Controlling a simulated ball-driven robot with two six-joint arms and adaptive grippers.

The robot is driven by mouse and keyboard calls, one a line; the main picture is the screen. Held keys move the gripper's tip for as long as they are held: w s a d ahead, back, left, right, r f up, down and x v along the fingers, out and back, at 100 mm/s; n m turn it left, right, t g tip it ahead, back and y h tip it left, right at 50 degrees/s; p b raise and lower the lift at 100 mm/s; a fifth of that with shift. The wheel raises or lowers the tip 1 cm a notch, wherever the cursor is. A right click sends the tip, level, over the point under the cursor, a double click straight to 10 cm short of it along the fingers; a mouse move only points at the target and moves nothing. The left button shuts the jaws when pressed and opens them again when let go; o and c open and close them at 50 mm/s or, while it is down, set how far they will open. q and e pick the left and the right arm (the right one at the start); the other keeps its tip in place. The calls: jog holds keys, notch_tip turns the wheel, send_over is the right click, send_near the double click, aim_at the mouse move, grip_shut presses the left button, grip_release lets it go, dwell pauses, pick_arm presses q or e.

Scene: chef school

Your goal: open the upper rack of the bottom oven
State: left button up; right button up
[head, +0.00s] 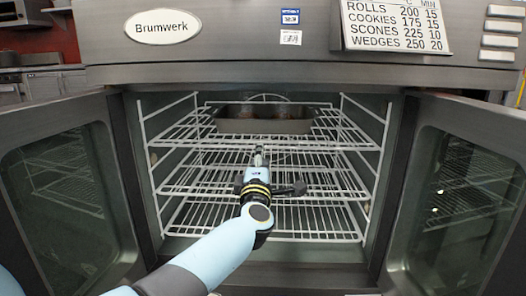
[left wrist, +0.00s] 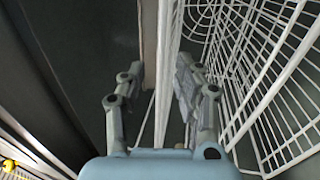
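The bottom oven (head: 112,78) stands open, with its left door (head: 60,190) and right door (head: 455,190) swung outward. The upper rack (head: 180,141) is a white wire shelf inside, bearing a dark rectangular pan (head: 264,124). My left gripper (head: 259,154) is at the middle of the upper rack's front edge, pointing into the oven. In the left wrist view, the gripper's fingers (left wrist: 162,82) are apart, one on each side of a white bar (left wrist: 166,60) that appears to be the rack's front edge. Contact with the bar cannot be told. My right gripper is not in view.
A middle rack (head: 185,190) and a lower rack (head: 200,222) lie below, both empty where visible. The open doors bound the space on both sides. A panel with a Brumwerk label (head: 162,27) and a temperature chart (head: 396,26) is above the opening.

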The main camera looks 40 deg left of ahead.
pick_arm(q)
jog(key=b+x, duration=0.1)
jog(key=x, duration=0.4)
jog(key=shift+w+a, duration=0.15)
jog(key=shift+w, duration=0.1)
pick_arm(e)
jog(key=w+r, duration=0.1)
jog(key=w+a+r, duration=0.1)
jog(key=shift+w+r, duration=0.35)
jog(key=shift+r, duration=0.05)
pick_arm(q)
grip_shut()
